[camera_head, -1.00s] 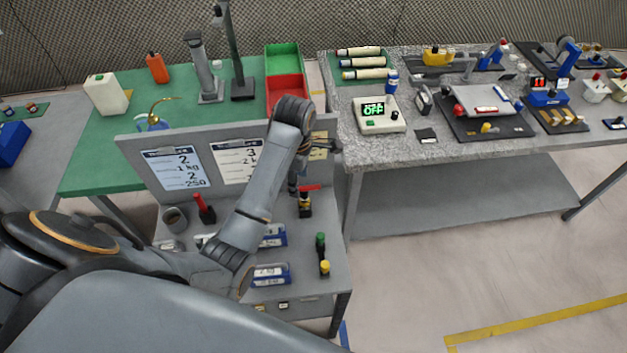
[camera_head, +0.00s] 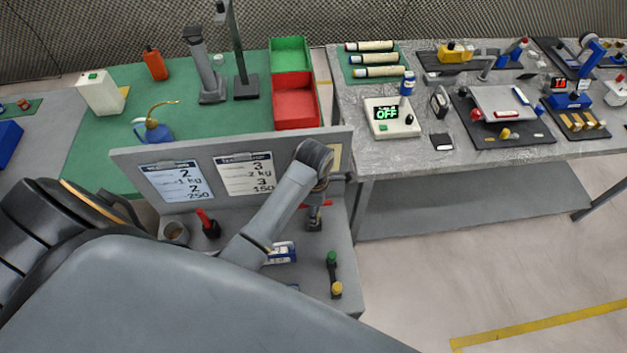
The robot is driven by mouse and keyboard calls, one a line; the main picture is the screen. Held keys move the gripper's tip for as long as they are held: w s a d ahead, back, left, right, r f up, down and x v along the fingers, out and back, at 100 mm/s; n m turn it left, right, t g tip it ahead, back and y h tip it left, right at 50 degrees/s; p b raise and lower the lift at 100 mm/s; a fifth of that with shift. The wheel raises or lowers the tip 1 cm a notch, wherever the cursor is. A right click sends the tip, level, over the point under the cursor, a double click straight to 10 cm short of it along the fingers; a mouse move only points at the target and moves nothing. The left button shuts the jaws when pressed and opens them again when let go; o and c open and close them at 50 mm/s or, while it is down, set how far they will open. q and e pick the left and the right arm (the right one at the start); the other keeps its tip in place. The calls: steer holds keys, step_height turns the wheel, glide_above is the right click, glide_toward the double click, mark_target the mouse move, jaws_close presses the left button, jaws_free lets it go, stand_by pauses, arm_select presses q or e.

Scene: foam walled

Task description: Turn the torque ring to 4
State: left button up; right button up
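My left arm reaches over the small grey workbench (camera_head: 345,312). My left gripper (camera_head: 315,202) points down at a small upright dark fixture (camera_head: 314,222) with a red bar (camera_head: 340,206) across its top. The gripper overlaps the bar in the picture. Its fingertips are mostly hidden behind my wrist, so I cannot tell whether they are open, shut or touching. No torque ring can be clearly made out. Two clipboards stand on the bench's back panel: one reads 2, 1 kg, 2, 250 (camera_head: 176,182); the other reads 3, 2 kg, 3, 150 (camera_head: 245,174). My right gripper is not in view.
On the bench are a grey cup (camera_head: 174,233), a red-handled tool (camera_head: 208,224), a blue-and-white box (camera_head: 283,253) and a green-and-yellow-capped item (camera_head: 334,274). A green-topped table (camera_head: 110,150) stands behind, a crowded granite table (camera_head: 390,154) to the right. Floor at lower right is clear.

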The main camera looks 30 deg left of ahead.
arm_select(q)
steer(key=shift+s+d+f, duration=0.1)
steer(key=shift+f, duration=0.2)
steer(key=shift+c, duration=0.6)
steer(key=shift+s, duration=0.1)
steer(key=c, duration=0.7)
jaws_close()
steer(key=m, duration=0.3)
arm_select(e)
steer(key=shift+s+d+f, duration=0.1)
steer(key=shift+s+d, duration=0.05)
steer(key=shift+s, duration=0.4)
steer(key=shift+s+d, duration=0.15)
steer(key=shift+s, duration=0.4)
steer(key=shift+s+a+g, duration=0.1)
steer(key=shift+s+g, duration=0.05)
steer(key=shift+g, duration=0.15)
